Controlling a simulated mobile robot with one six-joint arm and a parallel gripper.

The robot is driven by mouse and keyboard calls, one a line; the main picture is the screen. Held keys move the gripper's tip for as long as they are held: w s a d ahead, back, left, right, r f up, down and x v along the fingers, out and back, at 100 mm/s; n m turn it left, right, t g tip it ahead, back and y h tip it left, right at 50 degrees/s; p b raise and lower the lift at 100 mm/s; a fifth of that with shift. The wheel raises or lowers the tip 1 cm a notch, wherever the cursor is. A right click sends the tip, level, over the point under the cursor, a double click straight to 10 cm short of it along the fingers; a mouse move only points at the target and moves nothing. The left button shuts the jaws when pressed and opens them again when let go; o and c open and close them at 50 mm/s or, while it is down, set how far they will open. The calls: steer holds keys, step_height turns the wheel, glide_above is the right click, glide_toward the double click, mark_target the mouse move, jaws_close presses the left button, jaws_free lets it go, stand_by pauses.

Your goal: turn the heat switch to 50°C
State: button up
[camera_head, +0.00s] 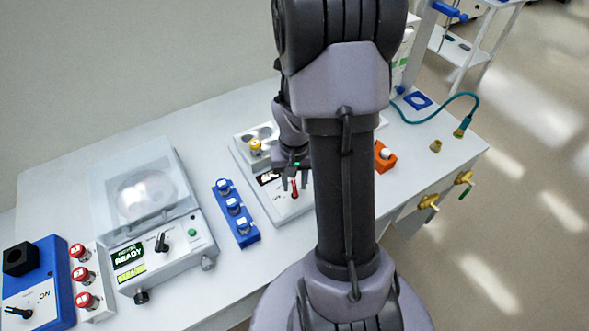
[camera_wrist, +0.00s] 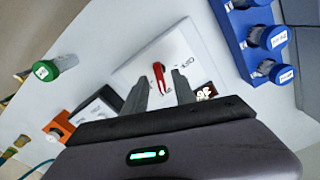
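The heat switch is a red lever-like knob (camera_wrist: 159,74) on the pale front panel (camera_wrist: 130,72) of a hotplate-like device. Small dark print stands beside the knob in the wrist view, too small to read surely. The knob also shows in the head view (camera_head: 295,190). My gripper (camera_wrist: 163,78) is open, its two dark fingers one on each side of the knob with a visible gap on both sides. In the head view my gripper (camera_head: 294,182) points down at the panel. I cannot tell which mark the knob points to.
A blue rack with several vials (camera_head: 236,214) stands left of the device. A yellow-capped vial (camera_head: 255,146) is on the device. An orange block (camera_head: 385,157) lies to the right. A balance (camera_head: 160,250) with a clear cover stands further left. A green-capped vial (camera_wrist: 58,66) shows in the wrist view.

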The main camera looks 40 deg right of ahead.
mark_target(294, 187)
step_height(294, 187, up, 17)
steer(key=p, duration=0.4)
steer(key=shift+p, duration=0.4)
steer(key=shift+f, duration=0.1)
